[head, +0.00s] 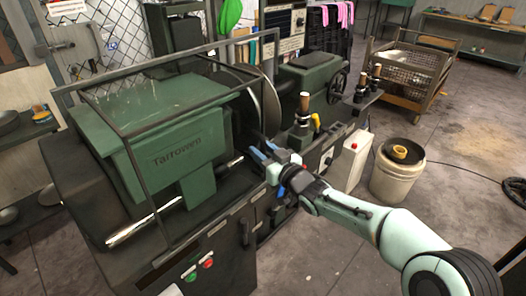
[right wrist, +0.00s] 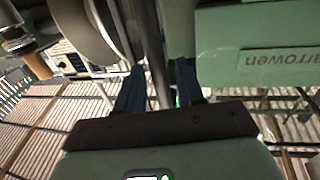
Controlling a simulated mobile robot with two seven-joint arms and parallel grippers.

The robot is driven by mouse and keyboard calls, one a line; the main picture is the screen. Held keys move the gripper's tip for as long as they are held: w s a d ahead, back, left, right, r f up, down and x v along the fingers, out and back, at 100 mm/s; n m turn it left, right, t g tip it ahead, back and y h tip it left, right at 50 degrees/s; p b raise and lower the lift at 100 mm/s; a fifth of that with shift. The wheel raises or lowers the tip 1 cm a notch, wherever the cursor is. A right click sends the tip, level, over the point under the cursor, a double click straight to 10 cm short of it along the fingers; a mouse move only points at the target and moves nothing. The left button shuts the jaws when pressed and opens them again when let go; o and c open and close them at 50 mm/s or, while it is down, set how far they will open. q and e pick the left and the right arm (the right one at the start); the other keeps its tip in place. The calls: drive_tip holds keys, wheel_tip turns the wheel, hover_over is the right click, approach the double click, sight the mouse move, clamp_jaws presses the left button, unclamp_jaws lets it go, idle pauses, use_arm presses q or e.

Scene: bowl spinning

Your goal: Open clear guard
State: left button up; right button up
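The clear guard (head: 152,205) is a dark, thin-barred frame with see-through panes, standing over the front of the green lathe (head: 165,130). My right gripper (head: 259,150) reaches in from the right to the guard's right end, beside the lathe's spinning disc. In the right wrist view, its two dark blue fingers (right wrist: 158,78) are apart. A grey upright bar (right wrist: 155,50), seemingly part of the guard, runs between them, with a gap on each side. Whether the bar is within finger depth is hard to tell. My left gripper is not in view.
A large round disc (head: 265,103) stands behind the guard's right end. The tailstock (head: 305,85) and levers rise right of my gripper. A white bucket (head: 397,175) and a wire cart (head: 405,75) stand on the floor to the right. Red and green buttons (head: 208,264) sit on the front panel.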

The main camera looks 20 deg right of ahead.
drive_tip(key=s+d, duration=0.2)
drive_tip(key=s, duration=1.1)
drive_tip(key=shift+d, duration=0.3)
